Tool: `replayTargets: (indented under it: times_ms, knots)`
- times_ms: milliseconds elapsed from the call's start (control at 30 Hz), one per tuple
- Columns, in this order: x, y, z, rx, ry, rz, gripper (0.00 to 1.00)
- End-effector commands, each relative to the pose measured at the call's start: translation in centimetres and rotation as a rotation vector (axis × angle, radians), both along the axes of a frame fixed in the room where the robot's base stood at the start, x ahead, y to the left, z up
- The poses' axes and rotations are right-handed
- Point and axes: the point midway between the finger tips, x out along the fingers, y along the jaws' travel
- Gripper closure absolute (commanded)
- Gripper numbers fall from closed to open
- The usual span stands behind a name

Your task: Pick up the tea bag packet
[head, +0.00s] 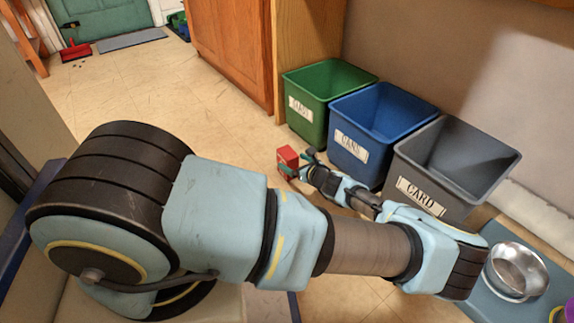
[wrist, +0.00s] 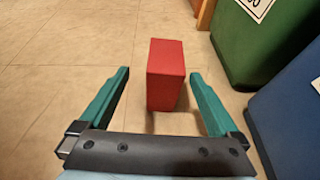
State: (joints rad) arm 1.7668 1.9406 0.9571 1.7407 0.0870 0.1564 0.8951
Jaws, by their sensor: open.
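The tea bag packet (head: 287,157) is a small red box standing on the tiled floor, in front of the bins in the head view. In the wrist view the red packet (wrist: 166,72) stands upright, a little right of the middle between my fingers. My gripper (wrist: 160,82) is open, with one green finger on each side of the packet's near end. The packet seems closer to the right finger, and I see no clear contact. In the head view my gripper (head: 300,168) is small and partly covers the packet's lower right.
A green bin (head: 318,90), a blue bin (head: 375,120) and a grey bin (head: 450,160) labelled CARD stand in a row beside the packet. A metal bowl (head: 516,270) sits on a blue mat at the right. The floor left of the packet is clear.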

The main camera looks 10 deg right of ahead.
Motion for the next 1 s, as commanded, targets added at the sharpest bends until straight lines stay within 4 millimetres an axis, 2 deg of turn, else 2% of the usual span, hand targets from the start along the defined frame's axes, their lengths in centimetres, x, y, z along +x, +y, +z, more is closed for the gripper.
replayTargets:
  times_ms: [33,200,467,733,1000]
  knots:
    - [0.8,0.4,-0.8,0.0,-0.001,0.002,0.03]
    - [2.9,1.1,-1.6,-0.001,0.0,0.003,0.03]
    - [4.4,1.5,-2.6,-0.001,0.0,0.003,0.03]
    - [7.5,2.1,-4.2,-0.002,-0.001,0.003,0.03]
    - [8.2,2.3,-4.1,-0.001,0.0,0.001,0.03]
